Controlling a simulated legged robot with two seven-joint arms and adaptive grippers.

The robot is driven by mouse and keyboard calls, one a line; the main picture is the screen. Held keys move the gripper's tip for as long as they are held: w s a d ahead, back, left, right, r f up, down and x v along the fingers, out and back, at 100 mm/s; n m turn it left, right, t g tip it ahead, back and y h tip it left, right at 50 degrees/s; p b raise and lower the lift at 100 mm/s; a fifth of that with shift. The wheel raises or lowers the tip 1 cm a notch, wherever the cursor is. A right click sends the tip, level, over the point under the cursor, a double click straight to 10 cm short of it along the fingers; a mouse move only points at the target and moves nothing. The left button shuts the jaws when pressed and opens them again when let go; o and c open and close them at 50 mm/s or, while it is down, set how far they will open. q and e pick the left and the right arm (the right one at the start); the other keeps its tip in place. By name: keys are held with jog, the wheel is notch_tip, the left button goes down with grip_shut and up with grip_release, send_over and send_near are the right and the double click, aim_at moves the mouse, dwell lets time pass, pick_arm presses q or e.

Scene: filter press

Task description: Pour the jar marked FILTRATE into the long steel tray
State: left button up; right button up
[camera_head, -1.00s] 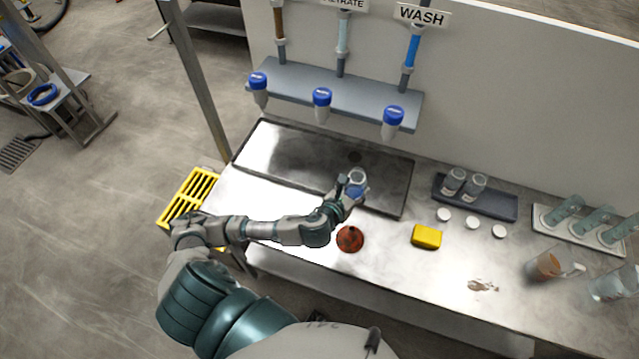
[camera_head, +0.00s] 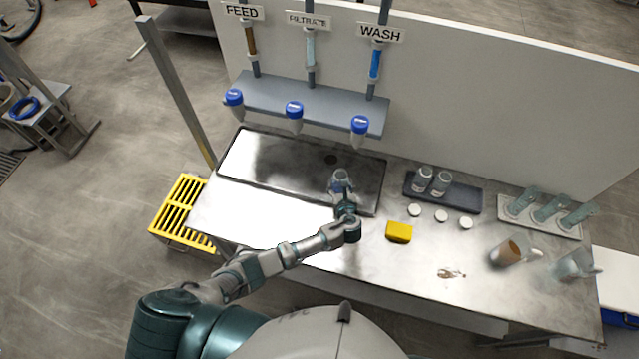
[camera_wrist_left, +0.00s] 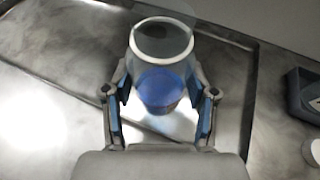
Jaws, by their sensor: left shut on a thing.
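My left gripper (camera_head: 344,190) is shut on a small clear glass jar (camera_head: 340,177) with something blue on or in it. In the left wrist view the jar (camera_wrist_left: 162,42) sits between the two fingers, with a pale ring and a blue patch (camera_wrist_left: 160,88). I cannot read any marking on it, nor tell its exact tilt. The long steel tray (camera_head: 265,155) lies along the back of the bench, dark-rimmed, with a dark round spot. The jar appears over the tray's front right part. My right gripper is not in view.
Blue-topped nozzles (camera_head: 294,111) hang from a shelf above the tray, under FEED, FILTRATE and WASH signs. To the right are a dark rack (camera_head: 460,195) with two jars, white lids (camera_head: 441,215), a yellow block (camera_head: 399,232) and a jug (camera_head: 508,252).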

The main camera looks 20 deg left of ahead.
pick_arm(q)
jog(key=d+p, duration=0.1)
jog(key=d, duration=0.3)
jog(key=shift+d+f, duration=0.1)
jog(key=shift+d, duration=0.15)
jog(key=shift+a, duration=0.1)
jog(key=shift+a, duration=0.1)
